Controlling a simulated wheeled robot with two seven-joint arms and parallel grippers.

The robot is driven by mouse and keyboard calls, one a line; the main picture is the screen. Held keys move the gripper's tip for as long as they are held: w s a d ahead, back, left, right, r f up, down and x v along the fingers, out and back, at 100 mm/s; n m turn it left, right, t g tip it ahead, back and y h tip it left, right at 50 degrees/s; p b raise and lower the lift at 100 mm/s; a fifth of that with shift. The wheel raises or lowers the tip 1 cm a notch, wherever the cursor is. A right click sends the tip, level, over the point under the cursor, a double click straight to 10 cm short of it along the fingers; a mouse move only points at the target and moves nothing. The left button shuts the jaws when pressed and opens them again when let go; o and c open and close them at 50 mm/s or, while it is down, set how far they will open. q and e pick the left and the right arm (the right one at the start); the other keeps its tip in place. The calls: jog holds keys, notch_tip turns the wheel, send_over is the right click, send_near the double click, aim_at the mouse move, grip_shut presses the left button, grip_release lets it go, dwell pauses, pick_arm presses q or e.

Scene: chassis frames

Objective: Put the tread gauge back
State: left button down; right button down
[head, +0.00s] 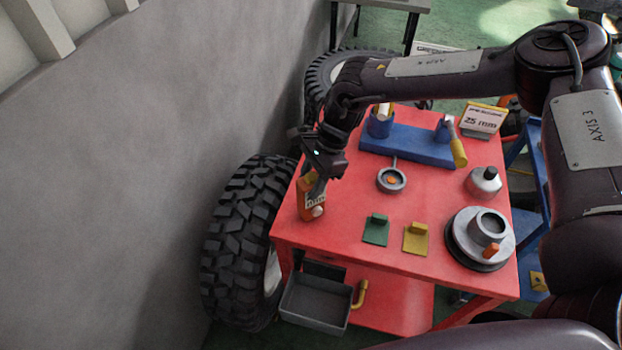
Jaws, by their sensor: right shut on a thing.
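The tread gauge (309,208), an orange piece with a pale marked face, is at the left edge of the red table. My right gripper (318,188) reaches down from above and is shut on its upper part. The fingers hide some of the gauge, and I cannot tell whether its bottom touches the table. A blue holder (408,147) stands at the back of the table with a cylinder at each end. My left gripper is not in view.
A big tyre (238,240) and wall stand left.

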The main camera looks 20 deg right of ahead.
jog(key=shift+w+f, duration=0.1)
jog(key=shift+f, duration=0.2)
jog(key=shift+f, duration=0.2)
jog(key=c, duration=0.9)
grip_release()
jog(key=shift+o, duration=0.2)
jog(key=shift+r, duration=0.1)
